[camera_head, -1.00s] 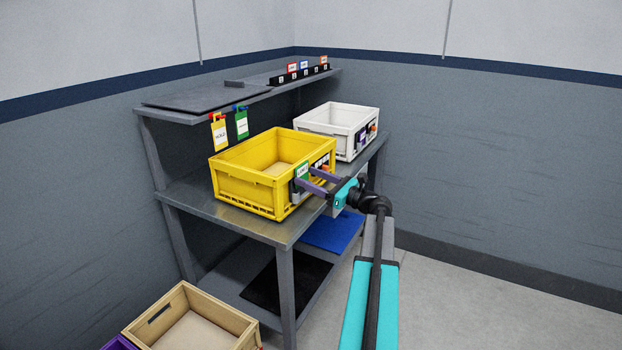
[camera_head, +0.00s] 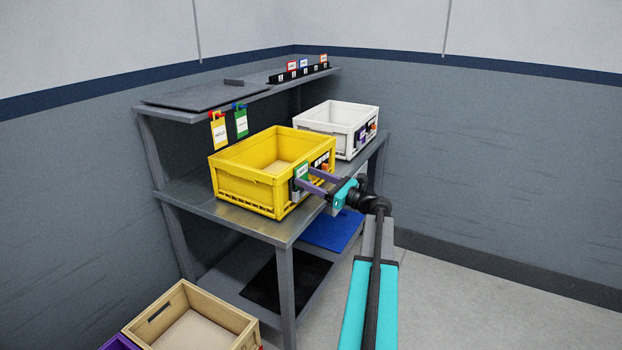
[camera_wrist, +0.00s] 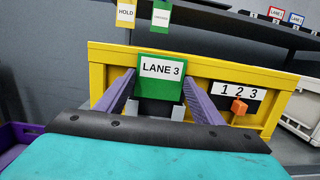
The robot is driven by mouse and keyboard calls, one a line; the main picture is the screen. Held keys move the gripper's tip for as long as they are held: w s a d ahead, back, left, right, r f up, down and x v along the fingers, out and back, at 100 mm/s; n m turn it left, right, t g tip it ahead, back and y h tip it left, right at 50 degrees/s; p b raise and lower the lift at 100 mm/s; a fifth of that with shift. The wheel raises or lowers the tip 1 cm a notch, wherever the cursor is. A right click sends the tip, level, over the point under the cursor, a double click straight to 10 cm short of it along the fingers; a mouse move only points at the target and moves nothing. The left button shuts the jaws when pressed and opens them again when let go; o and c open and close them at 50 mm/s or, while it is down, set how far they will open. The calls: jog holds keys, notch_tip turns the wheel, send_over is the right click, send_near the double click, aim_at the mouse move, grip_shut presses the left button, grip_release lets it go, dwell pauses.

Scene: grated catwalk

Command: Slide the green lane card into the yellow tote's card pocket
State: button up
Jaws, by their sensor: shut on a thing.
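The green lane card (camera_wrist: 161,69), printed LANE 3, stands upright at the front wall of the yellow tote (camera_wrist: 102,71). In the head view the card (camera_head: 301,172) is at the tote's near right face. My gripper (camera_head: 309,179) is shut on the card, with a purple finger at each side edge. The dark card pocket (camera_wrist: 158,107) with grey side pieces shows just below the card in the wrist view. I cannot tell whether the card's lower edge is inside it. The yellow tote (camera_head: 238,187) sits on the bench.
A white tote (camera_head: 318,120) stands behind on the bench. An orange slider (camera_wrist: 239,107) is beside a 1 2 3 strip on the yellow tote. Yellow HOLD (camera_head: 219,134) and green (camera_head: 241,123) tags hang from the shelf. A wooden crate (camera_head: 160,302) is at lower left.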

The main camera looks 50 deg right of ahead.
jog(key=shift+f+b, duration=0.45)
jog(key=shift+f, duration=1.1)
jog(key=o, duration=1.6)
jog(key=shift+c, duration=0.2)
jog(key=shift+r, duration=0.1)
notch_tip(320, 180, up, 8)
jog(key=p, duration=0.5)
jog(key=shift+p, duration=0.3)
